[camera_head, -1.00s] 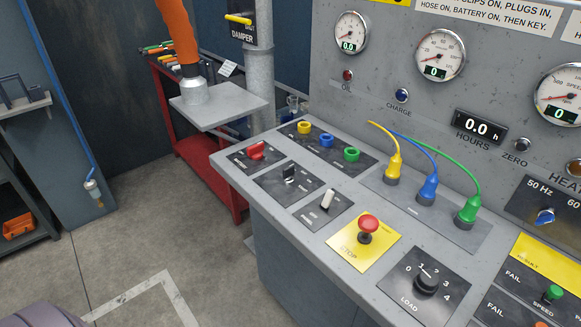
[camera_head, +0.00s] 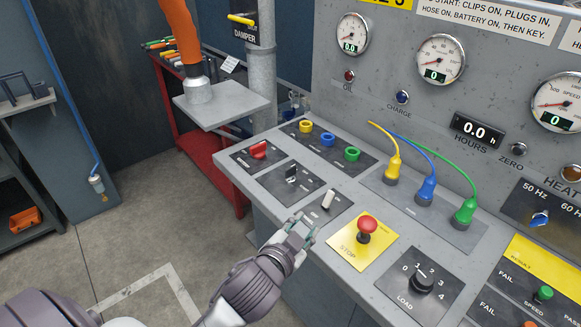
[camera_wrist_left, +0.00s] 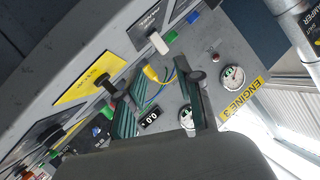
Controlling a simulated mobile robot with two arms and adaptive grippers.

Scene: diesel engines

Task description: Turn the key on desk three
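Desk three's sloped grey panel (camera_head: 330,232) carries a row of switches. A small dark upright handle (camera_head: 291,175) on a black plate looks like the key; its label is too small to read. A red switch (camera_head: 259,150) is farther back and a white lever (camera_head: 328,199) is nearer. My left gripper (camera_head: 304,226) is at the panel's front edge, just short of the white lever and beside the yellow STOP plate. Its fingers stand apart and empty, and they also show in the left wrist view (camera_wrist_left: 157,75). My right gripper is not seen.
The red STOP button (camera_head: 367,226) stands up just right of my left gripper. The LOAD knob (camera_head: 422,283) is farther right. Yellow, blue and green plugs (camera_head: 427,190) with cables stand behind. A grey shelf plate (camera_head: 222,105) is beyond the desk's far end.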

